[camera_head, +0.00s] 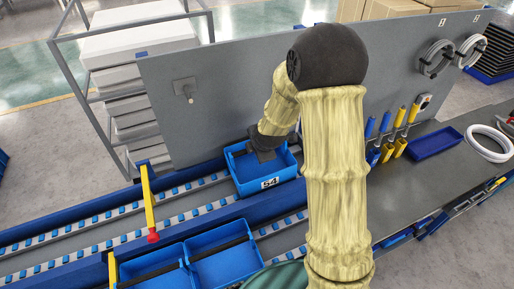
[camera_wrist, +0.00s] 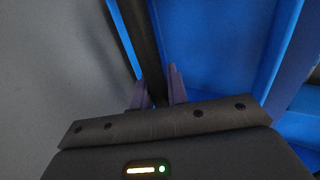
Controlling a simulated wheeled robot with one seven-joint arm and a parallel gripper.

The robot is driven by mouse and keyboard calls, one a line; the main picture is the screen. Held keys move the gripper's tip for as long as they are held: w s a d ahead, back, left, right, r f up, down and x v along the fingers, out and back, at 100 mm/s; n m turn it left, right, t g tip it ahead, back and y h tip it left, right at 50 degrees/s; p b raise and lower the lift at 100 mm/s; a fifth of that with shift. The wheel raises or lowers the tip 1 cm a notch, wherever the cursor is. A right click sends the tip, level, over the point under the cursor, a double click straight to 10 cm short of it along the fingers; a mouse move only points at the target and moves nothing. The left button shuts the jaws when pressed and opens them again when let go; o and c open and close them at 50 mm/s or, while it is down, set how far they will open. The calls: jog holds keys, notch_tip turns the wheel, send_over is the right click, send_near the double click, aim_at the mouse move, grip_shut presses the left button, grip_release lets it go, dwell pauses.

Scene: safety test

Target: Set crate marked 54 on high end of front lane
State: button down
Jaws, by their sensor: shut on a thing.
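The blue crate marked 54 (camera_head: 268,184) is at the right end of the back lane (camera_head: 185,207), by the grey panel. I cannot tell whether it rests on the rollers or hangs just above them. My gripper (camera_head: 262,154) reaches down into it and is shut on its dark crossbar. In the wrist view the crossbar (camera_wrist: 146,45) runs between my two fingertips (camera_wrist: 158,88), with the blue crate wall (camera_wrist: 215,50) to the right. The front lane (camera_head: 285,240) lies nearer, beyond a blue rail; my arm hides part of its right end.
Two blue crates (camera_head: 222,268) stand side by side on the front lane. A yellow arm with a red tip (camera_head: 150,205) stands over the back lane. The upright grey panel (camera_head: 225,100) is close behind. A workbench (camera_head: 420,185) with tools and a blue tray (camera_head: 434,143) is right.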

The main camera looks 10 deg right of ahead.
jog(key=c, duration=1.3)
grip_release()
jog(key=a+b+v, duration=0.1)
jog(key=b+v, duration=0.2)
jog(key=v, duration=1.4)
jog(key=shift+d+r, duration=0.2)
jog(key=shift+d, duration=0.35)
jog(key=shift+s, duration=0.1)
jog(key=s+d+f+m+g, duration=0.1)
jog(key=s+f+m, duration=0.4)
jog(key=m, duration=0.5)
jog(key=s+d+f+m+g, duration=0.1)
jog(key=s+f+m+g, duration=0.2)
jog(key=m, duration=0.7)
jog(key=s+f, duration=0.2)
jog(key=s, duration=0.2)
jog(key=shift+m+h, duration=0.3)
